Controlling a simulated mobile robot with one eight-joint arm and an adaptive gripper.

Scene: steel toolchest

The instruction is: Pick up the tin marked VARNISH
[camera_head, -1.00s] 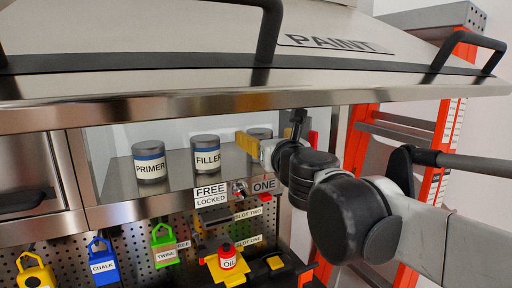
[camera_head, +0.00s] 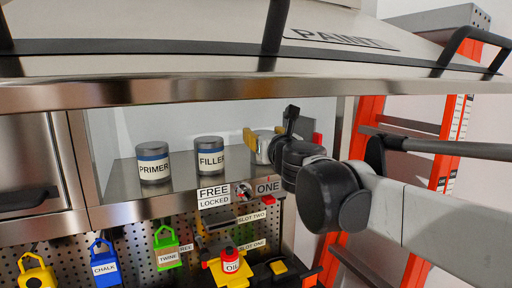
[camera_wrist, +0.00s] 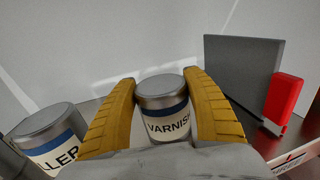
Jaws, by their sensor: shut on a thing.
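The VARNISH tin (camera_wrist: 165,104), grey with a white label and a grey lid, stands between the yellow fingers of my gripper (camera_wrist: 160,78) in the wrist view. The fingers are shut on it, one on each side. In the head view my gripper (camera_head: 252,140) is at the right end of the shelf, and the arm covers most of the tin. Its base is hidden, so I cannot tell whether it touches the shelf.
The FILLER tin (camera_head: 210,158) and PRIMER tin (camera_head: 153,165) stand left on the shelf. A red object (camera_wrist: 284,99) and a dark grey panel (camera_wrist: 240,72) are right of my gripper. The raised PAINT lid (camera_head: 200,40) hangs above.

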